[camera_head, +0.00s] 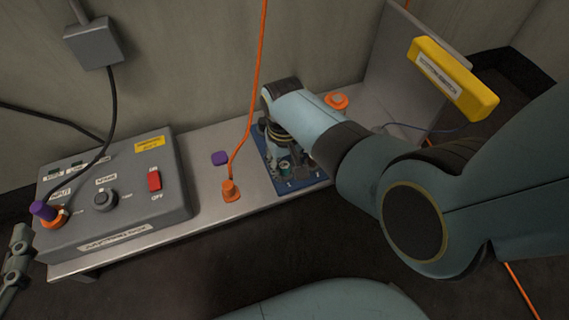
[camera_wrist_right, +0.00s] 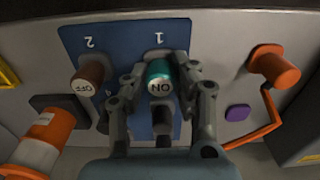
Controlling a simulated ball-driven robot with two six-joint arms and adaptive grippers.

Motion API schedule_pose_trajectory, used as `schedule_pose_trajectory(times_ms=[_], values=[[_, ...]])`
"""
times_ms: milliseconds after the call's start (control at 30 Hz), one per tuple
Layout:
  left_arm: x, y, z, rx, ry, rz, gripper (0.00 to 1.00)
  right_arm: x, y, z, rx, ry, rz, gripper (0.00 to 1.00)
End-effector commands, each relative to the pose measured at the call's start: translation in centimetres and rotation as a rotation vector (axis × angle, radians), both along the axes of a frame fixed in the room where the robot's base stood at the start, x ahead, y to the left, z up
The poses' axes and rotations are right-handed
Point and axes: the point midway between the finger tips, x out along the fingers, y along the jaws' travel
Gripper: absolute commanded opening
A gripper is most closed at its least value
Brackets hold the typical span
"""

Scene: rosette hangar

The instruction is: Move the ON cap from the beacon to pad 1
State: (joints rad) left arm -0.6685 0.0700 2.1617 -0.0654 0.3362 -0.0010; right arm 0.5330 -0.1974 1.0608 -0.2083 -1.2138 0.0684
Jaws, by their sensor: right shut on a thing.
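The teal ON cap (camera_wrist_right: 159,78) is between the fingers of my right gripper (camera_wrist_right: 158,84), which is shut on it. It is over the blue board (camera_wrist_right: 122,38), just below the printed 1 in the wrist view; whether it touches the board I cannot tell. A brown OFF cap (camera_wrist_right: 89,74) stands by the printed 2. The orange and white beacon (camera_wrist_right: 42,142) is at the lower left of the wrist view. In the head view, my right gripper (camera_head: 284,150) reaches down onto the board (camera_head: 281,186). Part of my left gripper (camera_head: 16,262) shows at the left edge; its fingertips are unclear.
A grey control box (camera_head: 120,195) with a red switch stands left on the bench (camera_head: 205,205). An orange plug (camera_head: 230,191) with a cord and a purple piece (camera_head: 220,158) lie between box and board. A yellow labelled bar (camera_head: 453,78) is at the right.

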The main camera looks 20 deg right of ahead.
Motion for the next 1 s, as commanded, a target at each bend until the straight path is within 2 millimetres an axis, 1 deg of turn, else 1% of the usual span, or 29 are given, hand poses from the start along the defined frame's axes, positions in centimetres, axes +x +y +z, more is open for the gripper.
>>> schedule_pose_trajectory(times_ms=[300, 333, 500, 533, 867, 967, 1000], values=[[0.0, 0.0, 0.1, 0.0, -0.001, 0.0, 0.4, 0.0, 0.0, -0.1, 0.0, 0.0, 0.0, 0.0], [0.0, 0.0, 0.1, 0.0, -0.001, 0.0, 0.4, 0.0, 0.0, -0.1, 0.0, 0.0, 0.0, 0.3], [0.0, 0.0, 0.1, 0.0, -0.001, 0.0, 0.4, 0.0, 0.0, -0.1, 0.0, 0.0, 0.0, 0.52], [0.0, 0.0, 0.1, 0.0, -0.001, 0.0, 0.4, 0.0, 0.0, -0.1, 0.0, 0.0, 0.0, 0.53], [0.0, 0.0, -0.1, 0.0, 0.002, 0.0, 0.4, 0.0, 0.0, 0.0, 0.0, 0.0, 0.0, 0.53], [0.1, 0.0, 0.4, 0.0, -0.005, 0.0, 0.4, 0.0, 0.0, 1.1, 0.0, -0.002, 0.0, 0.53], [-0.1, 0.0, -0.5, 0.0, 0.006, 0.0, 0.4, -0.1, 0.0, 0.6, 0.001, 0.001, 0.0, 0.53]])
